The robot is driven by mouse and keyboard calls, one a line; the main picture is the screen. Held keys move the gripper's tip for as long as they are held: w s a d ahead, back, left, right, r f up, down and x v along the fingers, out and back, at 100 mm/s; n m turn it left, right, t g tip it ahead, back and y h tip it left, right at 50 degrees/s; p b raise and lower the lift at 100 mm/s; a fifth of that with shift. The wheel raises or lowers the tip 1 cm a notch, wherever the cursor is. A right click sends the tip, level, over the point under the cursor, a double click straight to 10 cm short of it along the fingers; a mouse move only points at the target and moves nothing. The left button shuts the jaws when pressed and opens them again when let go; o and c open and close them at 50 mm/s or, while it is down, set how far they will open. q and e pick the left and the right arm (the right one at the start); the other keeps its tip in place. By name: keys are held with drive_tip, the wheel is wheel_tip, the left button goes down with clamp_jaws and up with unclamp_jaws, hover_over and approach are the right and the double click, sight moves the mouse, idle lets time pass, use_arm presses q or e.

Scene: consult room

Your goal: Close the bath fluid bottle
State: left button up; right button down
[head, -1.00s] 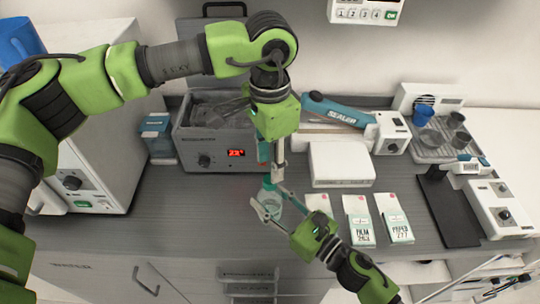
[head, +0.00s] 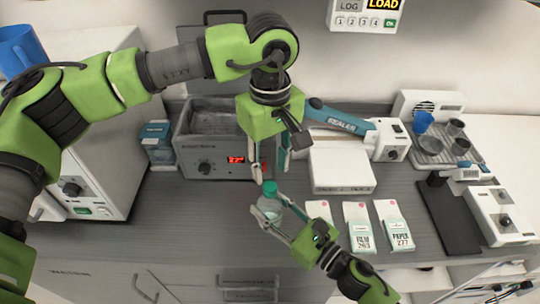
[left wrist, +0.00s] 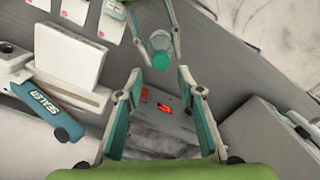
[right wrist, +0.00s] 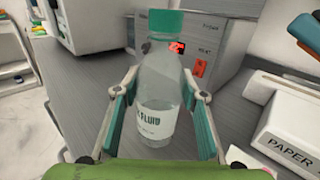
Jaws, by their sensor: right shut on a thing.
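The bath fluid bottle (right wrist: 157,110) is clear, with a white label reading "FLUID", and stands upright. Its teal cap (right wrist: 163,23) sits on its neck. In the head view the bottle (head: 270,208) is at the counter's middle, in front of the bath. My right gripper (right wrist: 160,78) is shut on the bottle's body, one finger on each side; it also shows in the head view (head: 276,217). My left gripper (head: 270,176) is open and empty just above the cap. In the left wrist view the cap (left wrist: 160,62) lies just beyond the open fingertips (left wrist: 160,74).
The grey bath (head: 215,158) with a red display stands behind the bottle. A white box (head: 341,168) and the blue sealer (head: 338,115) are to its right. Several pouch packs (head: 358,228) lie right of the bottle. A white cabinet (head: 110,125) stands left. The front-left counter is clear.

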use_arm(q)
drive_tip(key=n, duration=0.5)
drive_tip(key=shift+r, duration=0.15)
drive_tip(key=n, duration=0.5)
drive_tip(key=shift+r, duration=0.15)
drive_tip(key=n, duration=0.3)
drive_tip(key=shift+r+n, duration=0.1)
drive_tip(key=shift+n, duration=0.2)
drive_tip(key=n, duration=0.5)
drive_tip(key=shift+r, duration=0.15)
drive_tip(key=n, duration=0.5)
drive_tip(key=shift+r, duration=0.1)
drive_tip(key=n, duration=0.5)
drive_tip(key=shift+r, duration=0.15)
drive_tip(key=n, duration=0.5)
drive_tip(key=shift+r, duration=0.15)
drive_tip(key=n, duration=0.4)
drive_tip(key=shift+r+n, duration=0.1)
drive_tip(key=shift+n, duration=0.3)
